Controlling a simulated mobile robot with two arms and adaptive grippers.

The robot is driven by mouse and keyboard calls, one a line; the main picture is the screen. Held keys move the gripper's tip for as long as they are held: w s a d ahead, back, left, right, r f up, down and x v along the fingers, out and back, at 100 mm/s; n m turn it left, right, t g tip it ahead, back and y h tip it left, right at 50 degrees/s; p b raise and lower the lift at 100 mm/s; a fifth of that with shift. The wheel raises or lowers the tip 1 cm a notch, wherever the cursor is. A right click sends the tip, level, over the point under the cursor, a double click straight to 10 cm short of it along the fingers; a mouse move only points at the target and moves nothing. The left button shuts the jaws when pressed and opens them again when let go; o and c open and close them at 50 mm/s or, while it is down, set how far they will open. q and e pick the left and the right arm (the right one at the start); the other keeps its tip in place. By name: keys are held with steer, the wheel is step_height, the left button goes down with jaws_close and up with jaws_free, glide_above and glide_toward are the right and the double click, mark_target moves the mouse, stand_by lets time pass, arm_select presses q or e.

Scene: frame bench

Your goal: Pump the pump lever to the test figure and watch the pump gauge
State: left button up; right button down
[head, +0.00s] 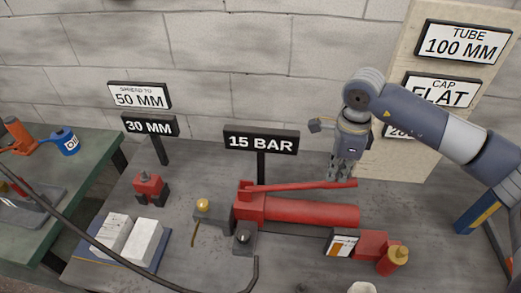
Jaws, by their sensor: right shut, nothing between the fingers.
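The pump lever (305,187) is a long thin red bar lying nearly level above the red pump cylinder (310,212), running from the pump's red block on the left to a free end on the right. A sign reading 15 BAR (260,142) stands behind the pump. A small dark-framed plate with a white and orange face (343,243), perhaps the pump gauge, sits in front of the cylinder; I cannot read it. My right gripper (342,176) is shut and empty, pointing down at the lever's right end. I cannot tell whether it touches. My left gripper is out of view.
Left of the pump are a brass-knobbed grey block (203,212), a red-topped block (148,187) and white blocks (130,238) on a blue tray. A red block with a brass cylinder (393,260) is at front right. A signboard (400,150) stands behind my right arm.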

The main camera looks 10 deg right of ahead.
mark_target(332, 187)
arm_select(q)
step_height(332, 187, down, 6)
steer(key=b, duration=0.5)
arm_select(e)
step_height(332, 187, down, 7)
steer(key=shift+f, duration=0.1)
steer(key=shift+r, duration=0.55)
step_height(332, 187, up, 8)
steer(key=p, duration=0.4)
steer(key=shift+f+p, duration=0.2)
steer(key=shift+p, duration=0.1)
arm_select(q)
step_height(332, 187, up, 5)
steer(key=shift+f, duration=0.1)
arm_select(e)
steer(key=shift+f, duration=0.1)
